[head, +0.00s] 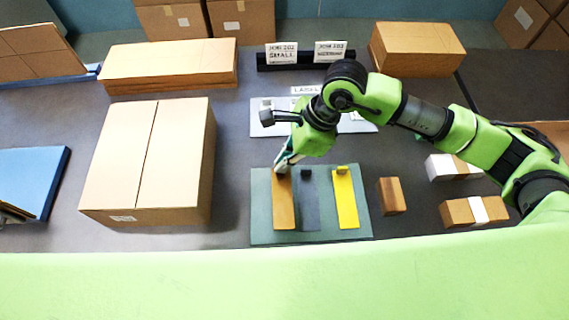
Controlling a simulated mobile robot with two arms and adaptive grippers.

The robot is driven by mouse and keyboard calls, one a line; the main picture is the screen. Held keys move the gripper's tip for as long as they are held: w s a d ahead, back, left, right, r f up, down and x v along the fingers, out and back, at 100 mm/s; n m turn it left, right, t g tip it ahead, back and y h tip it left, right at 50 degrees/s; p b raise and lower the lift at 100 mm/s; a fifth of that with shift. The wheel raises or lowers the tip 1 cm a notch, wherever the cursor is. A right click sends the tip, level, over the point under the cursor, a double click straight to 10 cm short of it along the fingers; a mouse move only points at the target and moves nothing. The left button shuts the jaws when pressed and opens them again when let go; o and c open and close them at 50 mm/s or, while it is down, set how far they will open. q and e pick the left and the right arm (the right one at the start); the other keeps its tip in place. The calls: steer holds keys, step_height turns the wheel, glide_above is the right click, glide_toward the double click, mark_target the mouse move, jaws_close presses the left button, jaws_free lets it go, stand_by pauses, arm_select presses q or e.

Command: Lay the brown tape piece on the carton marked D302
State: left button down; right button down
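The brown tape piece (284,207) lies on a grey-green mat (261,236), left of a dark grey strip (309,207) and a yellow strip (346,205). My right gripper (282,168) reaches down to the far end of the brown piece, at its small end block. Its fingers are close together there, and I cannot tell whether they grip it. A large closed carton (150,160) stands left of the mat. A small white label (123,218) is on its front, too small to read. My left gripper is not in view.
A white board (262,128) with labels lies behind the mat, partly under my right arm. A flat carton stack (170,65) is at the back left. Small brown blocks (392,196) lie at right. A blue panel (33,178) is at far left. Bare table shows between carton and mat.

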steer(key=f, duration=0.1)
steer(key=f+p, duration=0.1)
steer(key=f, duration=0.1)
steer(key=shift+w+d+f, duration=0.1)
steer(key=shift+w+f, duration=0.05)
steer(key=shift+w, duration=0.05)
steer(key=shift+f, duration=0.15)
steer(key=shift+f, duration=0.1)
steer(key=shift+f, duration=0.15)
steer(key=c, duration=2.2)
jaws_free()
steer(key=shift+c, duration=0.2)
steer(key=shift+r, duration=0.2)
